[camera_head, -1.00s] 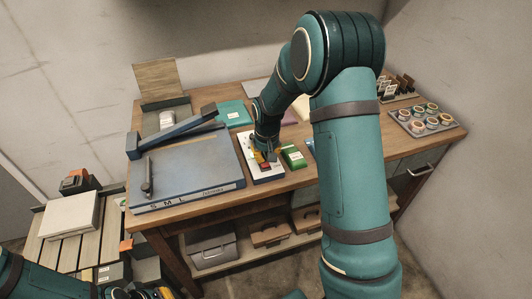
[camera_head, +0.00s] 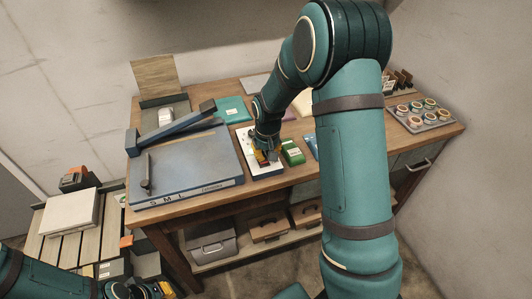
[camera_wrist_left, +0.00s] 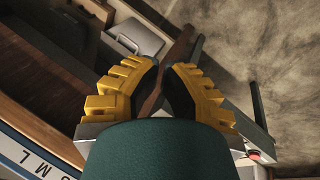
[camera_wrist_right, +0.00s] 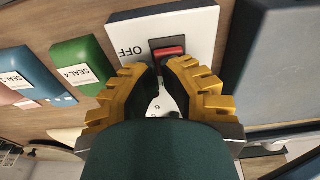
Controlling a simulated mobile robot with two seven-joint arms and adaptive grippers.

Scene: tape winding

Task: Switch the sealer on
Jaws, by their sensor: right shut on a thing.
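The sealer (camera_head: 186,165) is a blue-grey board marked S, M, L with a long arm (camera_head: 172,132), on the wooden table. Right of it lies a white switch panel (camera_head: 246,138). In the right wrist view the panel (camera_wrist_right: 205,25) bears the word OFF and a red rocker switch (camera_wrist_right: 170,51). My right gripper (camera_head: 266,158) is over the panel's near end. In its wrist view the fingertips (camera_wrist_right: 162,68) are closed in at the rocker, partly covering its housing. My left gripper (camera_head: 140,291) is low at the bottom left, away from the table, its fingers (camera_wrist_left: 161,72) apart and empty.
A green box (camera_head: 292,152) stands just right of my right gripper. A teal packet (camera_head: 232,109) lies behind the panel. A tray of tape rolls (camera_head: 421,115) is at the far right. A slatted bench (camera_head: 62,245) with boxes stands at the left.

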